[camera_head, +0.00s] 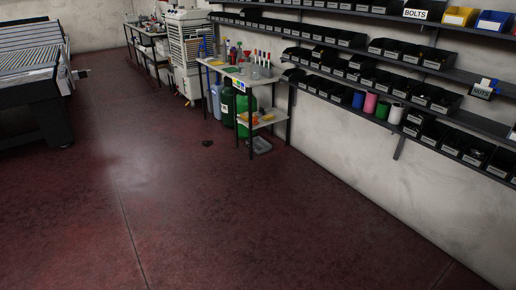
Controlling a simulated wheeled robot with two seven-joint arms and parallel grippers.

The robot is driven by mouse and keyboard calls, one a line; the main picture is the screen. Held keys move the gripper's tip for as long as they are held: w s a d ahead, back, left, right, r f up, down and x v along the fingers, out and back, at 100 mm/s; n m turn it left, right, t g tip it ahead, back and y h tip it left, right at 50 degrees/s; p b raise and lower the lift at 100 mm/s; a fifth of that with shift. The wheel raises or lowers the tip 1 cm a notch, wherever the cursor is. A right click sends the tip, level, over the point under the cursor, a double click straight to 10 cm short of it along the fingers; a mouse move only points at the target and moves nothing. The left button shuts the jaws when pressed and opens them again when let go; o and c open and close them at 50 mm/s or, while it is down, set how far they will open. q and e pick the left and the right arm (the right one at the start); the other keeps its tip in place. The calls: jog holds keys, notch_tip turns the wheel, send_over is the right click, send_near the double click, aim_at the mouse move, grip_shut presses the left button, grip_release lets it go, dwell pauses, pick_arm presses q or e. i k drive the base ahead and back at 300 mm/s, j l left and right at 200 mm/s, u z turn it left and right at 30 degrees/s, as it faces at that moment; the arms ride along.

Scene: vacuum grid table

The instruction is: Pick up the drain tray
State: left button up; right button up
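A grey, shallow tray (260,145) lies on the floor under the low end of a small work table, partly hidden by the table's leg and lower shelf. It looks like the drain tray, but it is too small to be sure. A small dark object (207,143) lies on the open floor to its left; I cannot tell what it is. Neither of my grippers is in view.
The work table (238,72) holds bottles and tools, with green containers (228,106) beneath it. Bin shelves (375,75) line the right wall. A grid table (32,75) stands at the left. The red floor (200,220) in front is clear.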

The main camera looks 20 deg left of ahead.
aim_at(260, 146)
jog(key=i+j, duration=0.1)
jog(key=i, duration=0.3)
jog(key=i+j+z, duration=0.1)
jog(key=i, duration=0.25)
jog(key=i+j, duration=0.2)
jog(key=i, duration=0.15)
